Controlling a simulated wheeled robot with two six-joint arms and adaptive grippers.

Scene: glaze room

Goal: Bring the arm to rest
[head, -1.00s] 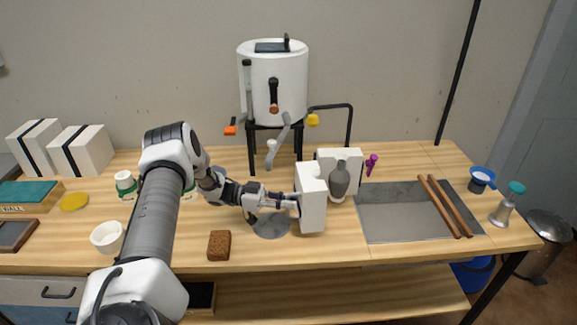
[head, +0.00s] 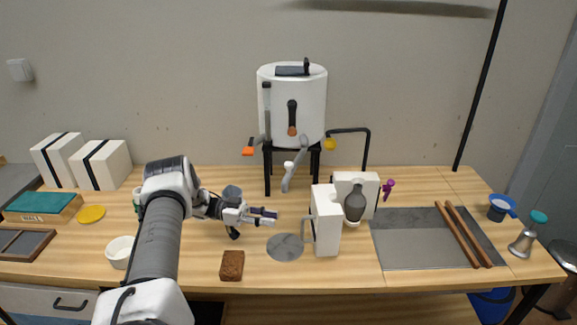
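My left arm comes in from the lower left and reaches over the bench. My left gripper (head: 262,216) is in the middle of the bench, its fingers pointing right. The fingers are apart with nothing between them. A gap lies between the fingertips and the white mould half with a handle (head: 327,222) to their right. A second white mould half (head: 369,184) stands behind it, with a dark grey vase (head: 354,203) in front. My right gripper is not in view.
A grey disc (head: 285,247) and a brown block (head: 232,265) lie near the gripper. A white tank on a black stand (head: 292,105) rises behind. A white bowl (head: 119,251) is left of the arm. A grey slab (head: 405,240) with two wooden rods (head: 462,236) lies right.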

